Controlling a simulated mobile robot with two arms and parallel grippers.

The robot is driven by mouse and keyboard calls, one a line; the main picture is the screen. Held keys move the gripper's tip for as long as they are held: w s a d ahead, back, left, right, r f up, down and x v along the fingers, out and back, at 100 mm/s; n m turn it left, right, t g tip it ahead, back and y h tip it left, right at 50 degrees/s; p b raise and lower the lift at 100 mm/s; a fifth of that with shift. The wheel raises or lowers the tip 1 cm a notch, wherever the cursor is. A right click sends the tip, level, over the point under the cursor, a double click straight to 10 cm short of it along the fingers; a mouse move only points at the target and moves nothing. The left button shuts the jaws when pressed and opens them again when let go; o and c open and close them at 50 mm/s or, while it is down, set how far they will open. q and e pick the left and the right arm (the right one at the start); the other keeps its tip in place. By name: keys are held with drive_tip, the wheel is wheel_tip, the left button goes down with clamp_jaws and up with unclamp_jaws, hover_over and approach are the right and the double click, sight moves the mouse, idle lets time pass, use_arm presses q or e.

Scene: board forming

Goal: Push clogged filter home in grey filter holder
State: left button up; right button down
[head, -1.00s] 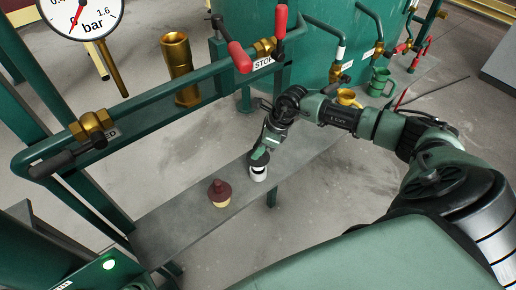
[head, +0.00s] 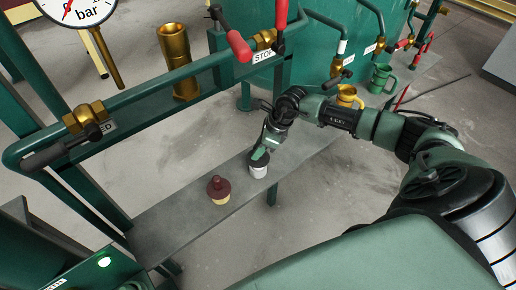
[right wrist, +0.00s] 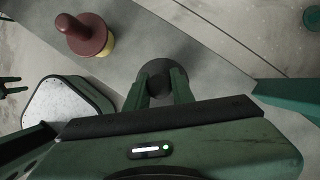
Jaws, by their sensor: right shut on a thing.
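In the head view my right gripper (head: 261,154) points down at the shelf, shut on a dark round-topped piece, which I take to be the clogged filter (head: 258,161). Below it is a pale grey cup, which looks like the grey filter holder (head: 258,172), upright on the shelf. The dark top sits at the cup's mouth; whether it is fully seated I cannot tell. In the right wrist view the fingers hold the dark round top (right wrist: 162,68), which hides the holder beneath.
A maroon knobbed piece in a yellowish base (head: 219,189) stands on the narrow metal shelf (head: 165,228), left of the holder. Green pipes with a red-handled valve (head: 239,47) run behind. A brass cup (head: 346,94) and a green mug (head: 381,79) stand farther back.

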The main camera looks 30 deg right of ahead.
sight(267, 159)
drive_tip(key=shift+f+b, duration=1.05)
drive_tip(key=shift+f, duration=0.25)
drive_tip(key=c, duration=1.1)
unclamp_jaws()
drive_tip(key=v, duration=0.8)
drive_tip(key=shift+b, duration=0.35)
drive_tip(key=shift+a, duration=0.1)
